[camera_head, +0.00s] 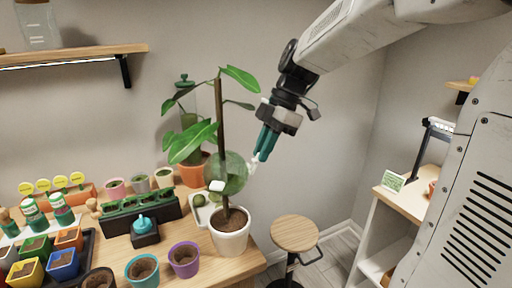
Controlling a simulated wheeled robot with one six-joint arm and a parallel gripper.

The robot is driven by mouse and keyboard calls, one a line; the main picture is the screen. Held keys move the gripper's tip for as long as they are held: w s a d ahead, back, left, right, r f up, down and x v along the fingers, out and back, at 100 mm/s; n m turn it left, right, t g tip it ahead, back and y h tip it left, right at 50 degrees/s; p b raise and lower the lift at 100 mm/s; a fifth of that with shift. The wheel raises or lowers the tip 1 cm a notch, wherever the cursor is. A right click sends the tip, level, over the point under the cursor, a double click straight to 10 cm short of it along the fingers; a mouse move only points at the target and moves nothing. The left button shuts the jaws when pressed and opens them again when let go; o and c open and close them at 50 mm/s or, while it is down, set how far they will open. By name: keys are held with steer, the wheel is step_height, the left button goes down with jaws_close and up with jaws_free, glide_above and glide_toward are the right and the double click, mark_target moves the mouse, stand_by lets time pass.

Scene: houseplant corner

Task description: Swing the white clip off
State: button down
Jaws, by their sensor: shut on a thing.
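The plant's brown stem (222,120) rises from a white pot (231,238) at the table's right end. A translucent green round pod (232,168) sits around the stem's lower part. A small white clip (252,165) is at the pod's right side, at my teal fingertips. My gripper (259,156) reaches down from the upper right and is shut on this white clip. The clip's exact shape and whether it still touches the pod are too small to tell.
Several small pots, including a purple one (185,259), and a dark tray (138,215) crowd the table to the left. A round stool (296,233) stands at right. The space right of the pod is open.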

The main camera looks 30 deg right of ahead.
steer(key=shift+d+f+y, duration=0.5)
steer(key=shift+d+y, duration=0.1)
steer(key=shift+y, duration=0.65)
steer(key=shift+d+f+y, duration=0.5)
steer(key=shift+d+y, duration=0.1)
steer(key=shift+y, duration=0.65)
steer(key=c, duration=1.4)
jaws_free()
steer(key=v, duration=0.7)
steer(key=shift+d+r, duration=0.2)
steer(key=shift+d, duration=0.1)
